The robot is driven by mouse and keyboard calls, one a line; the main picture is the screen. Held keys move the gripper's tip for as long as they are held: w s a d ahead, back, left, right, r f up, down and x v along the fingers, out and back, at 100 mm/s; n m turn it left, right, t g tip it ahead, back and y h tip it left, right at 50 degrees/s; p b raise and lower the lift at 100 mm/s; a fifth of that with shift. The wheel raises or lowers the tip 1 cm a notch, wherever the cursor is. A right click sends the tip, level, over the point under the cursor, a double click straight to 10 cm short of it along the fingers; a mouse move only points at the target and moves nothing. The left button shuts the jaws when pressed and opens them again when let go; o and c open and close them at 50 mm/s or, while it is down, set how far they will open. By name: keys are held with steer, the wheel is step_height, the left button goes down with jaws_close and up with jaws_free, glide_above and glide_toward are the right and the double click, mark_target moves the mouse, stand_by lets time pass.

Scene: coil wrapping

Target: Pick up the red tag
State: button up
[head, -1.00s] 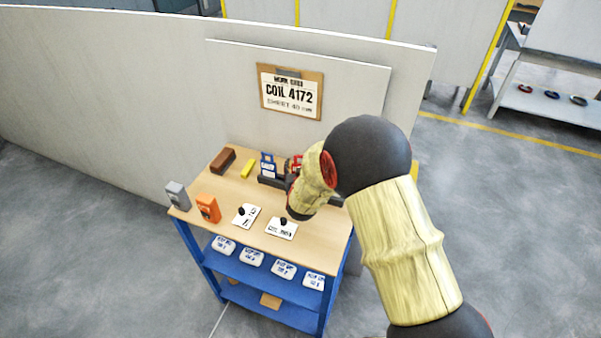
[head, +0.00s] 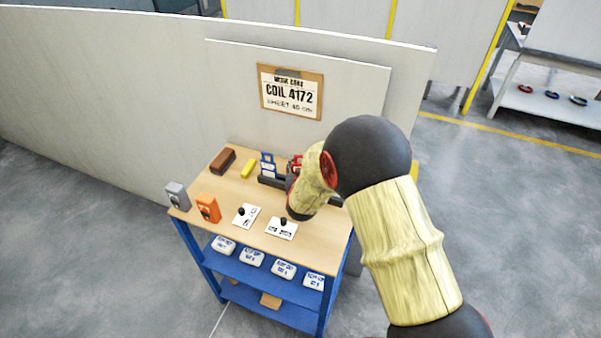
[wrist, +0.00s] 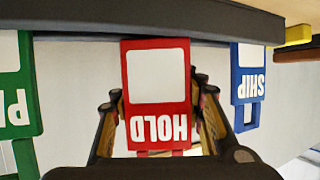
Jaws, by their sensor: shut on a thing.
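The red tag (wrist: 157,110) with the word HOLD shows upside down in the middle of the wrist view. My gripper (wrist: 157,92) is shut on it, with one finger at each side edge. The tag's far end meets a dark bar across the top of the wrist view; I cannot tell whether it is still seated there. In the head view a small bit of the red tag (head: 296,162) shows at the dark rack, next to my wrist. My fingers are hidden there.
A blue SHIP tag (wrist: 247,70) is to the right of the red one and a green tag (wrist: 18,85) to the left, both close. The wooden tabletop (head: 225,187) holds an orange box (head: 208,207), a brown block (head: 222,160) and white cards. A grey panel stands behind.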

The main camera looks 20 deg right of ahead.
steer(key=shift+c, duration=0.8)
